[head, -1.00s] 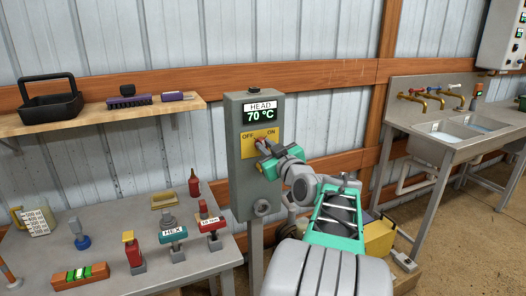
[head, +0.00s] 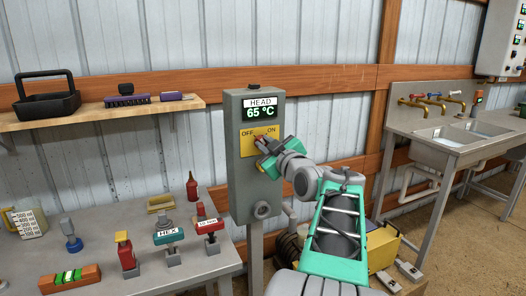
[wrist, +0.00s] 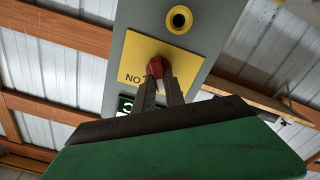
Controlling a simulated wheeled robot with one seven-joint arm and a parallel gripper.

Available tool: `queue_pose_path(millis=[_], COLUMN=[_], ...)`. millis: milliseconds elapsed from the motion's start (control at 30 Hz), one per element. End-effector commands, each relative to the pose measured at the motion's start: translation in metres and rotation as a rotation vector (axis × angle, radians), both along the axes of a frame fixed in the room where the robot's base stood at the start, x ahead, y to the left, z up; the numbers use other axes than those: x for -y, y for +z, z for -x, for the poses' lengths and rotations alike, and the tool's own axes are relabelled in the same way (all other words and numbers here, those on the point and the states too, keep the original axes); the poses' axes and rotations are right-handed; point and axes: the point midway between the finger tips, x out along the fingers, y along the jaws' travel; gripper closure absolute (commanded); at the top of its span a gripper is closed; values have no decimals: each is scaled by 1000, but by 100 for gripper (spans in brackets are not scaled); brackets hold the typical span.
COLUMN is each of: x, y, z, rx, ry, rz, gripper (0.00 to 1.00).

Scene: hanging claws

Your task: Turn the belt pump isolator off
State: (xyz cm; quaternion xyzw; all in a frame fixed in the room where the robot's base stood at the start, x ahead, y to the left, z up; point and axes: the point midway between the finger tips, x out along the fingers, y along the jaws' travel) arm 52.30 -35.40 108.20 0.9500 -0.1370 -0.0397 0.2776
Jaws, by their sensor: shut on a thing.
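A grey box (head: 234,160) on a post carries a screen (head: 259,113) under the label HEAD, reading 65 °C. No belt pump label is readable on it. Below is a yellow plate (head: 246,144) marked OFF on the left and ON on the right, with a red knob. The knob (wrist: 155,68) shows in the upside-down wrist view, in front of the yellow plate (wrist: 190,66). My gripper (head: 262,143) is shut on the red knob; its fingers also show in the wrist view (wrist: 162,88). The fingers partly hide the knob, and its exact setting is unclear.
A bench (head: 205,262) with several tools and a measuring jug (head: 27,223) stands left. A shelf (head: 60,116) with a black basket (head: 47,99) is above it. A sink (head: 447,133) stands right. A yellow machine (head: 383,247) sits low behind my arm.

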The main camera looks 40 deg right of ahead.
Motion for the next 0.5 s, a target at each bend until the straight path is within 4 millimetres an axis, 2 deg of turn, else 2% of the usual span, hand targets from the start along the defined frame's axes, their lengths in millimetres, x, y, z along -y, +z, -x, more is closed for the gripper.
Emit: queue_pose_path(millis=[33,500], x=[0,-1], y=[-6,-6], z=[0,-1], rx=[-7,-43], ry=[0,1], rz=[10,136], gripper=[100,100])
